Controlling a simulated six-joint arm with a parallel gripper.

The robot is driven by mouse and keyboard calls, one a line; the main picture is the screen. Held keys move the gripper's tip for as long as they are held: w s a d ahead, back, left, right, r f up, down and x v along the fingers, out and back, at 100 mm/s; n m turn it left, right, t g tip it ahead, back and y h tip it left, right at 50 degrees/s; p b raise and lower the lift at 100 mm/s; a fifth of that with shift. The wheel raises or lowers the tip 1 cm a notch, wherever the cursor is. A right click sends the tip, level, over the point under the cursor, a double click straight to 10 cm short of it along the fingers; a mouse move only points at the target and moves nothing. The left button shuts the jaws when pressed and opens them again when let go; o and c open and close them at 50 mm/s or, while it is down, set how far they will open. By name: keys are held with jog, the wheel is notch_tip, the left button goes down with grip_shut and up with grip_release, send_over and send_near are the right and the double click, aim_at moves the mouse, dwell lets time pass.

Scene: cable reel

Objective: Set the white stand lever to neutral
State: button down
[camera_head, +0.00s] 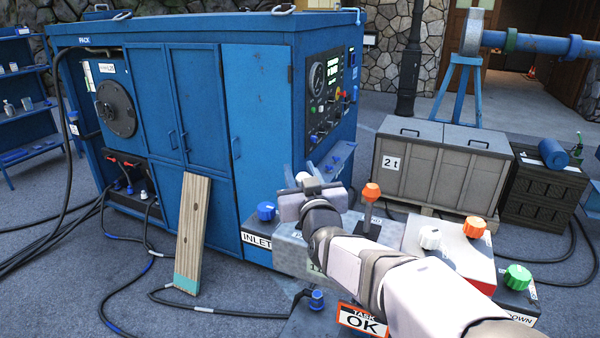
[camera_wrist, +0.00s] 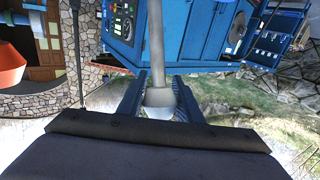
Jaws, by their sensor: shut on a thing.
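The white stand lever shows its pale knob (camera_head: 302,176) at my gripper (camera_head: 306,187) in the head view. The arm hides its shaft and base, so I cannot tell its tilt there. In the wrist view, which is turned over, my gripper (camera_wrist: 160,92) has a finger on each side of the pale lever knob (camera_wrist: 158,101) and is shut on it. The grey lever shaft (camera_wrist: 157,45) runs up the picture from the knob. An orange-knobbed lever (camera_head: 372,191) stands on a dark base to the right of my gripper; its orange knob also shows in the wrist view (camera_wrist: 9,66).
Beside the levers are a blue knob (camera_head: 266,211), a white knob (camera_head: 430,237), an orange knob (camera_head: 474,227) and a green knob (camera_head: 517,277). The blue cabinet (camera_head: 210,110) stands close behind. A wooden plank (camera_head: 193,230) leans on it. Cables lie on the floor.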

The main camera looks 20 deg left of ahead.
jog(key=shift+m+g+h, duration=0.3)
jog(key=shift+g+h, duration=0.1)
jog(key=shift+g, duration=0.1)
jog(key=w, duration=0.1)
jog(key=w+b, duration=0.1)
jog(key=w, duration=0.1)
jog(key=w+b, duration=0.1)
jog(key=w, duration=0.1)
jog(key=shift+w+d+f, duration=0.1)
jog(key=shift+w+f, duration=0.1)
jog(key=shift+f, duration=0.15)
jog(key=c, duration=1.6)
grip_release()
jog(key=shift+f, duration=0.1)
jog(key=o, duration=0.3)
jog(key=shift+w, duration=0.15)
jog(key=b+v, duration=0.3)
jog(key=v, duration=0.4)
jog(key=shift+d+b, duration=0.1)
jog(key=shift+b, duration=0.3)
